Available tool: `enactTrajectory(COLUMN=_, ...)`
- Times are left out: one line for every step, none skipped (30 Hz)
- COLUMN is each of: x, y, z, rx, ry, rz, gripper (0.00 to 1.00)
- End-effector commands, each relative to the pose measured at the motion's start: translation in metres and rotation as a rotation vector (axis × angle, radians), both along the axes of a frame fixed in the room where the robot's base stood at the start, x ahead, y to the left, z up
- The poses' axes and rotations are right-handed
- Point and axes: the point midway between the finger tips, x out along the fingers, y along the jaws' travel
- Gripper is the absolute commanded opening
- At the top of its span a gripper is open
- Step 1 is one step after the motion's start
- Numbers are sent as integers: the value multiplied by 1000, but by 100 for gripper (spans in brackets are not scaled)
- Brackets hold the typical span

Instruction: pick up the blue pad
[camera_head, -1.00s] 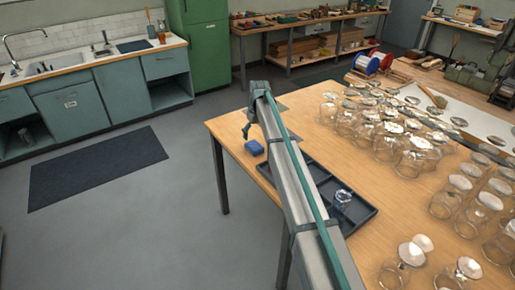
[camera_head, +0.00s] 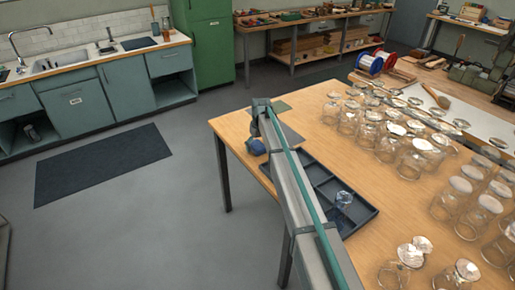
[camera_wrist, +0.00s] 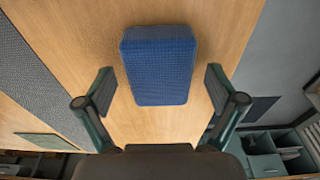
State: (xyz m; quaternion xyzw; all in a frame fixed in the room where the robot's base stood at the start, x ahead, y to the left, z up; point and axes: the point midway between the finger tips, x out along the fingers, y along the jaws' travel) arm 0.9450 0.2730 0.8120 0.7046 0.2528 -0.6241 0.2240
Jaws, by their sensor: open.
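The blue pad (camera_wrist: 160,68) is a textured rectangular block lying on the wooden table, in the upper middle of the wrist view. In the head view the blue pad (camera_head: 256,147) shows small near the table's left edge, partly hidden by my gripper. My gripper (camera_wrist: 157,92) is open. Its two fingers stand at the left and right of the pad's near end, with gaps on both sides. Nothing is held. In the head view my gripper's fingers are too small and covered to make out.
A dark compartment tray (camera_head: 362,211) lies on the table (camera_head: 290,228) close to the pad, holding a clear glass piece (camera_head: 343,199). A grey mat (camera_head: 291,134) lies behind the pad. Many glass jars (camera_head: 413,160) crowd the right. The table edge is close to the pad.

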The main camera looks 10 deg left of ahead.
Motion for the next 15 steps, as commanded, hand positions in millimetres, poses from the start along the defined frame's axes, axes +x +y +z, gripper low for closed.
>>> enactTrajectory(x=0, y=0, z=0, rx=0, ry=0, rz=0, gripper=94)
enactTrajectory(x=0, y=0, z=0, rx=0, ry=0, rz=0, gripper=94)
enactTrajectory(x=0, y=0, z=0, rx=0, ry=0, rz=0, gripper=94)
enactTrajectory(x=0, y=0, z=-1, rx=0, ry=0, rz=0, gripper=94)
enactTrajectory(x=0, y=0, z=-1, rx=0, ry=0, rz=0, gripper=94)
enactTrajectory(x=0, y=0, z=-1, rx=0, ry=0, rz=0, gripper=94)
enactTrajectory(x=0, y=0, z=-1, rx=0, ry=0, rz=0, gripper=94)
enactTrajectory(x=0, y=0, z=-2, rx=0, ry=0, rz=0, gripper=94)
enactTrajectory(x=0, y=0, z=-2, rx=0, ry=0, rz=0, gripper=94)
enactTrajectory(x=0, y=0, z=-3, rx=0, ry=0, rz=0, gripper=94)
enactTrajectory(x=0, y=0, z=-3, rx=0, ry=0, rz=0, gripper=94)
enactTrajectory(x=0, y=0, z=-4, rx=0, ry=0, rz=0, gripper=94)
enactTrajectory(x=0, y=0, z=-4, rx=0, ry=0, rz=0, gripper=94)
enactTrajectory(x=0, y=0, z=-4, rx=0, ry=0, rz=0, gripper=94)
enactTrajectory(x=0, y=0, z=-4, rx=0, ry=0, rz=0, gripper=94)
